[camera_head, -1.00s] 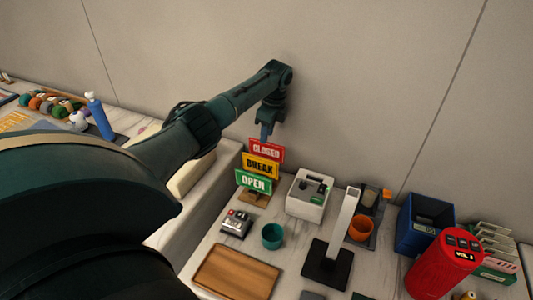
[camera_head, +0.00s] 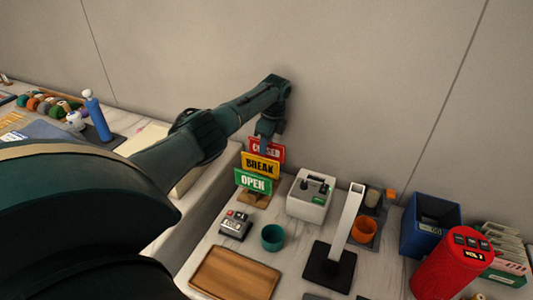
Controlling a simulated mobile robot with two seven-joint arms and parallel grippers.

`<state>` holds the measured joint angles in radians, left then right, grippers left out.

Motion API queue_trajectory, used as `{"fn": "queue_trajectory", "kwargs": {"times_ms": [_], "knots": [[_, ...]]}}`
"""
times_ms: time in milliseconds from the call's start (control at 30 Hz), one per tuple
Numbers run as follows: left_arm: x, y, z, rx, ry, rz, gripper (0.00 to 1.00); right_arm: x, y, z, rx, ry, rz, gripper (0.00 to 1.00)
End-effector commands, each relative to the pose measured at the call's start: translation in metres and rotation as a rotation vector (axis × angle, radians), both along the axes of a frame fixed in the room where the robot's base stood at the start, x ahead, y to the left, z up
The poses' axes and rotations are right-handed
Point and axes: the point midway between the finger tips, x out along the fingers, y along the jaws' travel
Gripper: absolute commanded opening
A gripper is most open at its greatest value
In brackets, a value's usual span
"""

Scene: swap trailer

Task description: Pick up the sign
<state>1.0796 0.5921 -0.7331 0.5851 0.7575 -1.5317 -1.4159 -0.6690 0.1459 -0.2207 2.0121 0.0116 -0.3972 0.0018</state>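The signs stand in a stack on a small wooden base (camera_head: 252,198) on the counter: a red CLOSED sign (camera_head: 275,152) at the top back, a yellow BREAK sign (camera_head: 261,166) in the middle and a green OPEN sign (camera_head: 253,182) in front. My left gripper (camera_head: 264,146) points down at the red sign and overlaps its upper left part, covering some of its letters. Its fingertips are too small to show whether they are open or shut, or touching the sign. My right gripper is not in view.
A white box with dark knobs (camera_head: 310,197) stands right of the signs. A small grey device (camera_head: 236,224), a teal cup (camera_head: 273,238) and a wooden tray (camera_head: 236,274) lie in front. A black-based stand (camera_head: 330,268), blue bin (camera_head: 428,226) and red cylinder (camera_head: 453,264) are farther right.

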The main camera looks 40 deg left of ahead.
Motion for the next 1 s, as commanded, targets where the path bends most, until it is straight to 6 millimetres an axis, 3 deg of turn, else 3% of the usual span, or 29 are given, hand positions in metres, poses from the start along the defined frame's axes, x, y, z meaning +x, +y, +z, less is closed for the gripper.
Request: {"fn": "queue_trajectory", "kwargs": {"times_ms": [467, 867, 1000], "knots": [[-0.0001, -0.0004, -0.0039, -0.001, 0.001, 0.0, 0.31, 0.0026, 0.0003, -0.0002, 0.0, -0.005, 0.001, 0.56], [-0.0001, -0.0002, -0.0038, 0.0, 0.001, 0.0, 0.0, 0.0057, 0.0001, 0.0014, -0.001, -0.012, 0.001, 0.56], [-0.0002, -0.0001, -0.0037, 0.0, 0.001, 0.0, 0.0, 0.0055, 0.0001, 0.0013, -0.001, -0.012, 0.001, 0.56]]}}
